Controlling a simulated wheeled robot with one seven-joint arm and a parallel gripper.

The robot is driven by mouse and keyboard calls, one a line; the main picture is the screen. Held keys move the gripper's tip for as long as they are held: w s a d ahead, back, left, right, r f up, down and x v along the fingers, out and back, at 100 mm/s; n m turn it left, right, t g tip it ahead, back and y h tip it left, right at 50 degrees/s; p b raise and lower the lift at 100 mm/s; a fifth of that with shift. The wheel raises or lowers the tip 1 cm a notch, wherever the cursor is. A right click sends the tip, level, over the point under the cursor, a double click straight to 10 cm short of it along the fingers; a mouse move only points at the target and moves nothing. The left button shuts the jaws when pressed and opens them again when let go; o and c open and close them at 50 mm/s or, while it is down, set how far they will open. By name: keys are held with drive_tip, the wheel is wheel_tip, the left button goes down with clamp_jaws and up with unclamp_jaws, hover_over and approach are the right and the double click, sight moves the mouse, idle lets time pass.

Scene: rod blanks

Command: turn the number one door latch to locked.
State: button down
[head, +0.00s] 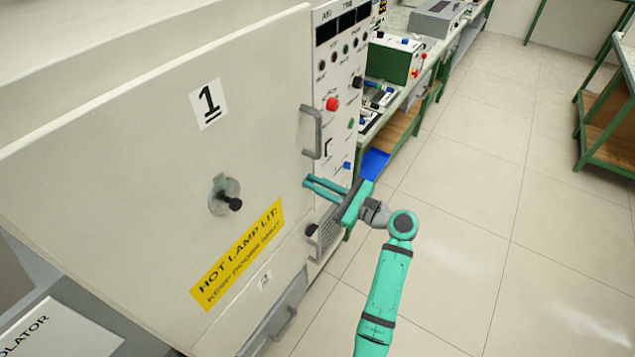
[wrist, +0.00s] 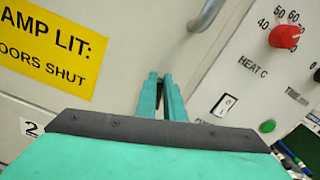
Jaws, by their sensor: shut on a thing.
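The number one door (head: 130,150) is a large pale panel marked with a 1 (head: 207,103). Its latch (head: 234,203) is a black knob on a round grey plate near the door's middle, clear of my gripper. The latch is out of the wrist view. My gripper (head: 307,181) is at the door's right side, below the grey handle (head: 312,132) and well right of the latch. Its teal fingers are close together in the wrist view (wrist: 160,76). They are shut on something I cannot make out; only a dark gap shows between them.
A control panel (head: 340,75) with a red knob (head: 332,104) stands right of the door. A yellow warning label (head: 238,255) is below the latch. Another black knob (head: 312,230) sits below my gripper. Benches line the back; the tiled floor (head: 470,210) at right is clear.

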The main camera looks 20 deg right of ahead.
drive_tip(key=n, duration=0.5)
drive_tip(key=a+f+n, duration=0.1)
drive_tip(key=n, duration=0.1)
drive_tip(key=shift+s+a, duration=0.1)
drive_tip(key=shift+s, duration=0.25)
drive_tip(key=n, duration=0.4)
drive_tip(key=shift+s+a+f, duration=0.1)
drive_tip(key=shift+f, duration=0.2)
drive_tip(key=shift+a+f+n, duration=0.1)
drive_tip(key=shift+f+n, duration=0.1)
drive_tip(key=shift+n, duration=0.65)
drive_tip(key=shift+f+n, duration=0.15)
drive_tip(key=shift+n, duration=0.7)
drive_tip(key=shift+s, duration=0.1)
drive_tip(key=c, duration=1.9)
unclamp_jaws()
drive_tip(key=shift+o, duration=0.2)
drive_tip(key=v, duration=1)
drive_tip(key=shift+s+d, duration=0.2)
drive_tip(key=shift+d, duration=0.15)
